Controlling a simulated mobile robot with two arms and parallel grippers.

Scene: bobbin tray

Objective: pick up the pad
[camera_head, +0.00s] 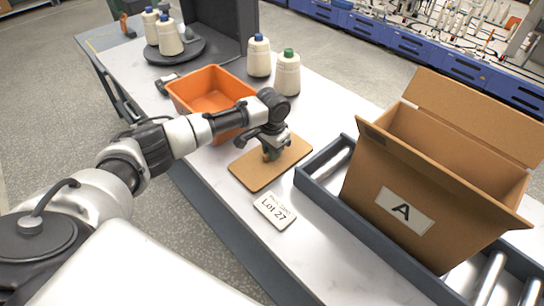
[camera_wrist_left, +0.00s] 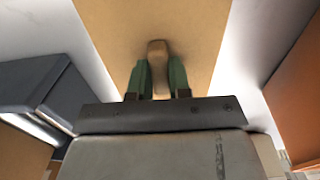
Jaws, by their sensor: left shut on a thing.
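The pad (camera_head: 256,178) is a flat tan rectangular board on the white worktop, between the orange bin and the roller conveyor. It fills the upper middle of the left wrist view (camera_wrist_left: 120,30). A short brown knob-like handle (camera_wrist_left: 157,60) stands on it. My left gripper (camera_head: 271,154) is over the middle of the pad. Its two green fingers, seen in the left wrist view (camera_wrist_left: 158,75), are shut on the handle from both sides. The pad looks flat; I cannot tell whether it touches the worktop. My right gripper is not in view.
An orange bin (camera_head: 181,103) stands behind my left arm. A "Lot 27" card (camera_head: 274,211) lies in front of the pad. An open cardboard box marked A (camera_head: 375,175) sits on the roller conveyor (camera_head: 318,180). Cones (camera_head: 287,75) stand farther back.

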